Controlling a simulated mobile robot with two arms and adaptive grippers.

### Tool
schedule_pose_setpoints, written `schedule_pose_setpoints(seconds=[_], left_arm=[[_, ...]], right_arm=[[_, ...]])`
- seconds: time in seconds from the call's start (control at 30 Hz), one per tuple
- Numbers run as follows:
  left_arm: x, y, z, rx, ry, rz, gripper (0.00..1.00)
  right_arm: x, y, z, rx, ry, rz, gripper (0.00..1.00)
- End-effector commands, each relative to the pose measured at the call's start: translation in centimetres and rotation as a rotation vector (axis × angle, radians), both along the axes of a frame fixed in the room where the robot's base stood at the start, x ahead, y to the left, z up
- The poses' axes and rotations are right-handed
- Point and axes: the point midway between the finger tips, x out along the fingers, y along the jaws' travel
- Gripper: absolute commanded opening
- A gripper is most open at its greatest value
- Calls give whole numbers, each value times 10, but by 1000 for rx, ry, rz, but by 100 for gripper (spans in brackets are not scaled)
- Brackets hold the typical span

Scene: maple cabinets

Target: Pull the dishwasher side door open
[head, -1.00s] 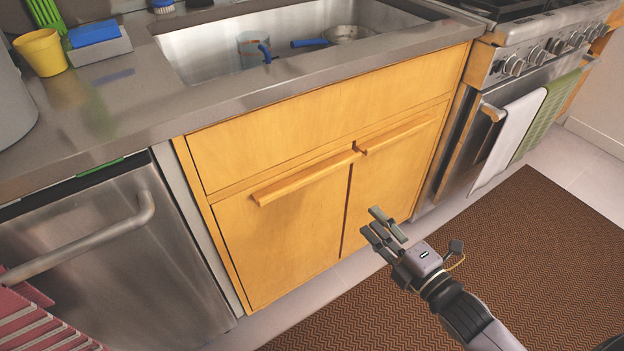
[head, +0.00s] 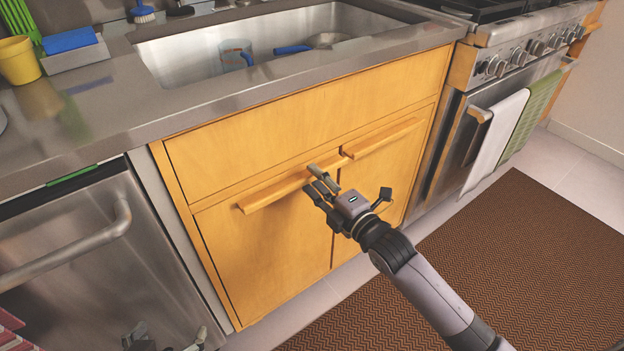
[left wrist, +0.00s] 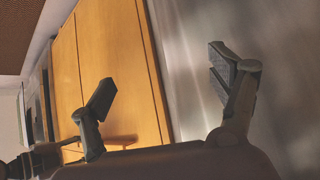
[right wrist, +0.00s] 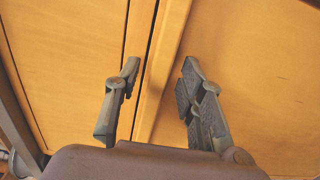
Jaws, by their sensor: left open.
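The dishwasher side door (head: 265,250) is the left maple door under the sink, beside the dishwasher, and it is shut. Its wooden bar handle (head: 265,195) runs along its top edge. My right gripper (head: 322,183) is at the right end of this handle. In the right wrist view its fingers (right wrist: 158,80) are apart with a wooden bar (right wrist: 166,65) between them; I cannot tell whether they touch it. My left gripper (head: 165,341) is low in front of the dishwasher, partly cut off by the frame. In the left wrist view it is open and empty (left wrist: 165,80).
The steel dishwasher (head: 75,260) with its bar handle (head: 70,250) is at the left. The right cabinet door (head: 380,180) is shut, its handle (head: 385,138) close to my right gripper. An oven (head: 500,130) with towels stands at the right. A brown rug (head: 510,250) covers the floor.

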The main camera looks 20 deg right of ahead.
Motion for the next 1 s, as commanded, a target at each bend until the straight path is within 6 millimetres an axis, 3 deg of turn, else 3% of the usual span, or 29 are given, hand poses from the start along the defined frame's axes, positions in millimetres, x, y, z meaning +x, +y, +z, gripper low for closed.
schedule_pose_setpoints(seconds=[0.2,0.5,1.0], left_arm=[[14,-5,12,-20,-88,-6,83],[15,-6,14,-23,-98,-7,83],[15,-6,13,-22,-97,-6,83]], right_arm=[[17,6,0,1,0,0,37],[19,7,0,0,1,0,37],[19,7,0,0,1,0,4]])
